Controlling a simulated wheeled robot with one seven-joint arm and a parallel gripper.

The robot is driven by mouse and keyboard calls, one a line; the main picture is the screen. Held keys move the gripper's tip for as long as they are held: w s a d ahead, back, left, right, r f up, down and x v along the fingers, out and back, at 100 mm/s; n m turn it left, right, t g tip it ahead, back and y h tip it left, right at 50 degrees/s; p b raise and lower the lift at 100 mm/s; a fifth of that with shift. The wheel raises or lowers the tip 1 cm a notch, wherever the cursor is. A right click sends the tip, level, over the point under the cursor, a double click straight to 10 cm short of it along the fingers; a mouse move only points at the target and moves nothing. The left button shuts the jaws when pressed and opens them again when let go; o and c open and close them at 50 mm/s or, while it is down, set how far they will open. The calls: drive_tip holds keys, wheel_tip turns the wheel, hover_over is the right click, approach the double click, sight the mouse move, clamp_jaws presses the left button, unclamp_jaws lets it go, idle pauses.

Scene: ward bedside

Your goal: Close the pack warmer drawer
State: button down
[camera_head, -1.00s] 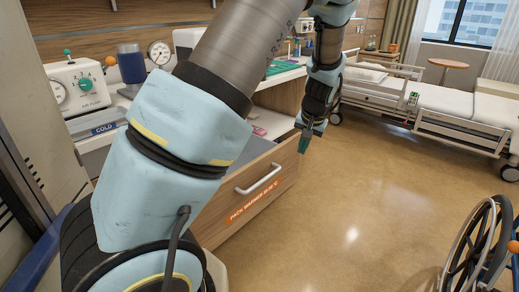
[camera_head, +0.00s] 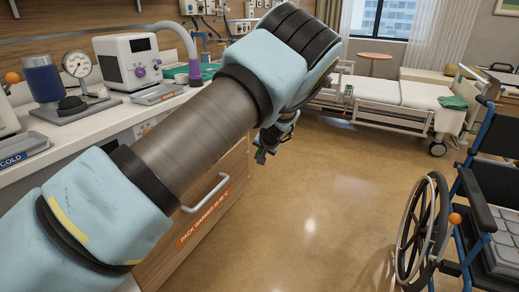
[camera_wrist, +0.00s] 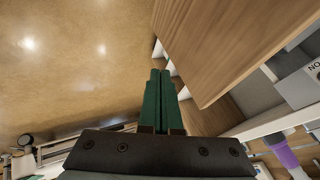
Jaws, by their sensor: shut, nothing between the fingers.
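The pack warmer drawer has a wood front (camera_head: 232,172) with a white bar handle (camera_head: 206,194) and an orange label (camera_head: 203,219). My arm hides the drawer's inside and much of its front in the head view. My gripper (camera_head: 261,157) hangs just past the front's far right end in that view. In the wrist view, my gripper's green fingers (camera_wrist: 160,72) are together and empty. A wood panel, probably the drawer's (camera_wrist: 225,45), lies right of them, with a grey surface beyond it. I cannot tell whether the fingers touch it.
A wheelchair (camera_head: 482,205) stands at the right. A bed (camera_head: 400,95) is at the back. The counter (camera_head: 75,125) above the drawer holds a gauge, a white device (camera_head: 127,62) and a blue canister. The floor (camera_head: 320,220) between drawer and wheelchair is clear.

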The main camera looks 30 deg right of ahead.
drive_tip(key=shift+w+a+f+p, duration=0.3)
drive_tip(key=shift+w+f, duration=0.1)
drive_tip(key=shift+w, duration=0.45)
drive_tip(key=shift+w+a+f+p, duration=0.25)
drive_tip(key=shift+w+f, duration=0.2)
drive_tip(key=shift+w, duration=0.45)
drive_tip(key=shift+w+a+f+p, duration=0.2)
drive_tip(key=shift+w+f+p, duration=0.15)
drive_tip(key=shift+w, duration=0.5)
